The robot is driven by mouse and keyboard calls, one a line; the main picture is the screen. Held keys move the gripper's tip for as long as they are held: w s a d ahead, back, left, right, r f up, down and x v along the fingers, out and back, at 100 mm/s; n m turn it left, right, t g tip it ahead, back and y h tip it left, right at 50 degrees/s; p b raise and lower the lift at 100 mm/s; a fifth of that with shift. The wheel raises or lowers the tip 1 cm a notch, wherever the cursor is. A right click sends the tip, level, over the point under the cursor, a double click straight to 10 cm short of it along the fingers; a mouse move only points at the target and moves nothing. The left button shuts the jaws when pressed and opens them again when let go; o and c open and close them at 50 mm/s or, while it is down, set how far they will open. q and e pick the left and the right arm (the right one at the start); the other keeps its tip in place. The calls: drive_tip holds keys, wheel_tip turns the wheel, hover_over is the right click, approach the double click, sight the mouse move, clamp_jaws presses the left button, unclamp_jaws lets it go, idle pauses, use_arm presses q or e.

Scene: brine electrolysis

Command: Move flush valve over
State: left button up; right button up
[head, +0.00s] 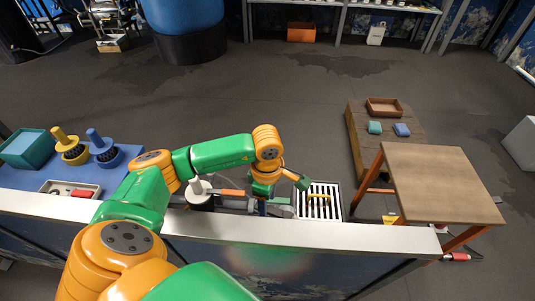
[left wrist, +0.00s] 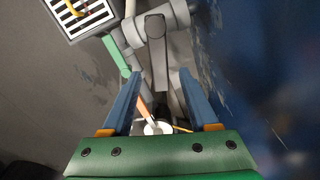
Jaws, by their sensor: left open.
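Grey pipework with valve levers stands behind the white ledge. The orange lever (left wrist: 144,107) and green lever (left wrist: 116,56) also show in the left wrist view, beside the grey pipe (left wrist: 157,55). I cannot tell which lever is the flush valve's. My left gripper (head: 262,206) is over the pipework, partly hidden by its own wrist. In the left wrist view, the gripper (left wrist: 160,85) has its blue fingers spread around the line of the pipework, with no clear contact. My right gripper is out of view.
A drain grate (head: 332,211) with a yellow spout lies right of the pipework. The white ledge (head: 300,233) runs in front. A blue bench (head: 30,178) with brushes and a tray is at left. A wooden table (head: 440,180) stands at right.

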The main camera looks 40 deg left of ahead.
use_arm(q)
drive_tip(key=shift+f, duration=0.75)
clamp_jaws()
idle(0.9)
